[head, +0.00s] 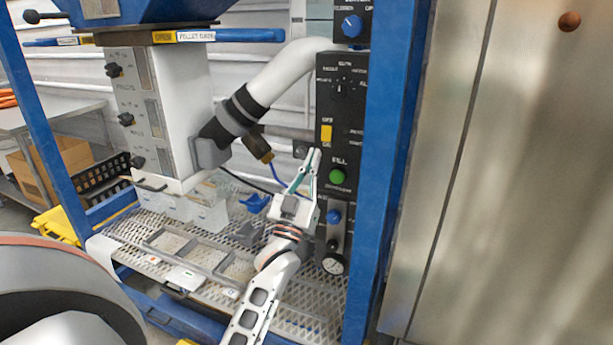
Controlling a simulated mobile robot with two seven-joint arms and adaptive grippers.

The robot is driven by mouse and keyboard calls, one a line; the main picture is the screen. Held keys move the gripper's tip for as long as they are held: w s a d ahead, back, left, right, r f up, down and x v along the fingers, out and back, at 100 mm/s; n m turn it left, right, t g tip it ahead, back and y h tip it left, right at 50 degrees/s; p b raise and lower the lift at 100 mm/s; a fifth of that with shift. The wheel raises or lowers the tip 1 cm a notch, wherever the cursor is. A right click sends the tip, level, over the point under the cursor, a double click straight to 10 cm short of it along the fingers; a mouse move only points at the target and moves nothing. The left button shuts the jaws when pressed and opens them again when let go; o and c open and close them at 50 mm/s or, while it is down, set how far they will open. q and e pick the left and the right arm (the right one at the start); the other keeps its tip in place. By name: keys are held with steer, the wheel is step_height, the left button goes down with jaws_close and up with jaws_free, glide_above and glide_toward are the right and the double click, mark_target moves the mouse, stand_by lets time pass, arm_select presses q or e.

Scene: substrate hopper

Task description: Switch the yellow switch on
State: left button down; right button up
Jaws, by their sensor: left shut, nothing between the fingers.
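My right gripper is not in view.
A green button (337,176) is below the switch, and a blue knob (352,26) is above. A blue frame post (394,150) borders the panel on the right. A white bent pipe (285,75) is at the left, over a mesh shelf (305,318).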

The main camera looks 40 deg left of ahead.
mark_target(325, 139)
arm_select(q)
steer(key=w, duration=0.3)
steer(key=w+a, duration=0.1)
steer(key=shift+w+a+r, duration=0.1)
steer(key=shift+w+r, duration=0.15)
steer(key=shift+w, duration=0.4)
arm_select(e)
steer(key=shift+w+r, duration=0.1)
arm_select(q)
steer(key=shift+w+a, duration=0.1)
steer(key=shift+w, duration=0.1)
steer(key=shift+w+a+f+b, duration=0.1)
steer(key=shift+w+f+b, duration=0.2)
steer(key=shift+b, duration=0.25)
steer(key=shift+r, duration=0.15)
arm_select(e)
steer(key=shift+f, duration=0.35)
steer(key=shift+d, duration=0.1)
arm_select(q)
steer(key=shift+s, duration=0.15)
